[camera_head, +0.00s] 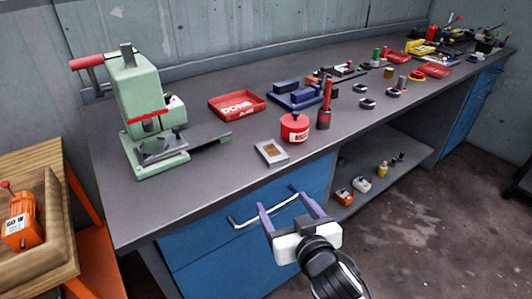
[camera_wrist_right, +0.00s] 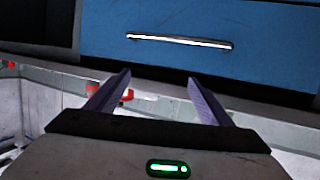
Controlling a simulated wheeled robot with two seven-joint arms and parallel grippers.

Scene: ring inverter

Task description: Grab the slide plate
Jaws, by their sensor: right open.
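A dark flat plate (camera_head: 208,138) sticks out to the right from the base of the green press (camera_head: 150,110) on the workbench. A small light-grey square plate with a brown centre (camera_head: 270,152) lies near the bench's front edge. I cannot tell for sure which is the slide plate. My right gripper (camera_head: 287,206) is open and empty, in front of the blue drawers and below the bench top, apart from both plates. Its two fingers also show in the right wrist view (camera_wrist_right: 160,80), with nothing between them. My left gripper is not in view.
A red pot (camera_head: 295,127), a red tray (camera_head: 237,105) and a blue fixture (camera_head: 295,94) stand behind the small plate. A drawer handle (camera_wrist_right: 180,41) shows ahead in the wrist view. The bench's front left is clear. A wooden tray (camera_head: 45,205) stands at left.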

